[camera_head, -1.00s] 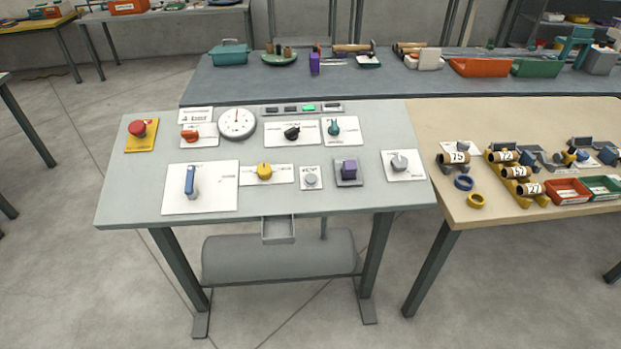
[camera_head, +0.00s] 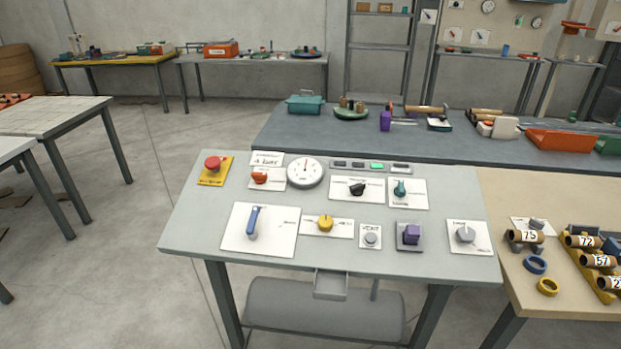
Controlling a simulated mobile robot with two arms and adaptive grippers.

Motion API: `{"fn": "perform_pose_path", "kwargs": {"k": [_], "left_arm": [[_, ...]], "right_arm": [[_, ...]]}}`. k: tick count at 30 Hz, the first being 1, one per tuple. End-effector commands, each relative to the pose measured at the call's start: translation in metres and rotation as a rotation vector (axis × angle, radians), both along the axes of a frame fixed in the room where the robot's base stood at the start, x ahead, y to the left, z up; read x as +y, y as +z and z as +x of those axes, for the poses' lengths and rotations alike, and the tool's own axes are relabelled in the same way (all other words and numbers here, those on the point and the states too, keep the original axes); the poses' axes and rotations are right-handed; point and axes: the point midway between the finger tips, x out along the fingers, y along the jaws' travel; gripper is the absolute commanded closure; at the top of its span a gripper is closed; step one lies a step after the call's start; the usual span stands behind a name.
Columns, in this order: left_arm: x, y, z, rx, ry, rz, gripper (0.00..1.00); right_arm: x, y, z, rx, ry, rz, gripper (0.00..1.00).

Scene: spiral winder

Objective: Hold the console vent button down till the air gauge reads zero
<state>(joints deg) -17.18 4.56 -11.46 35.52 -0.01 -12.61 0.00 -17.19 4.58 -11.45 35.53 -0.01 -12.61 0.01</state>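The console (camera_head: 190,228) is a grey-topped table in the middle of the head view. The round white air gauge (camera_head: 305,173) stands near its back edge. Its needle points roughly upward, and the numbers are too small to read. A small grey round button (camera_head: 371,239) on a white plate sits near the front edge, right of the yellow knob. Its plate has small lettering that seems to read VENT. Nothing touches the button. Neither of my grippers is in view.
Near the button are a yellow knob (camera_head: 325,223), a purple block-shaped control (camera_head: 411,234), a grey knob (camera_head: 466,235) and a blue lever (camera_head: 253,222). A red mushroom button (camera_head: 212,163) is at the back left. A beige table (camera_head: 508,277) adjoins on the right. Open floor lies left.

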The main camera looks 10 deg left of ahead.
Motion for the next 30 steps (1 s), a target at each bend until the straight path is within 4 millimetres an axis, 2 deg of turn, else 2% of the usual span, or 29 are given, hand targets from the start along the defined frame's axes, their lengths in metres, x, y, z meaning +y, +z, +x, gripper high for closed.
{"fn": "perform_pose_path", "kwargs": {"k": [1, 9, 30], "left_arm": [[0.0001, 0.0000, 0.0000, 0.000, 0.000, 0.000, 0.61], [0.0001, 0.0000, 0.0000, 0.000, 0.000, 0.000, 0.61], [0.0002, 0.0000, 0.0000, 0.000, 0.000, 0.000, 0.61]], "right_arm": [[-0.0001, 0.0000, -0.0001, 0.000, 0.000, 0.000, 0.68], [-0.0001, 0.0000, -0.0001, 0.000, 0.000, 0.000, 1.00], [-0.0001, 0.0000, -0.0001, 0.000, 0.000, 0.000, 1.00]]}}
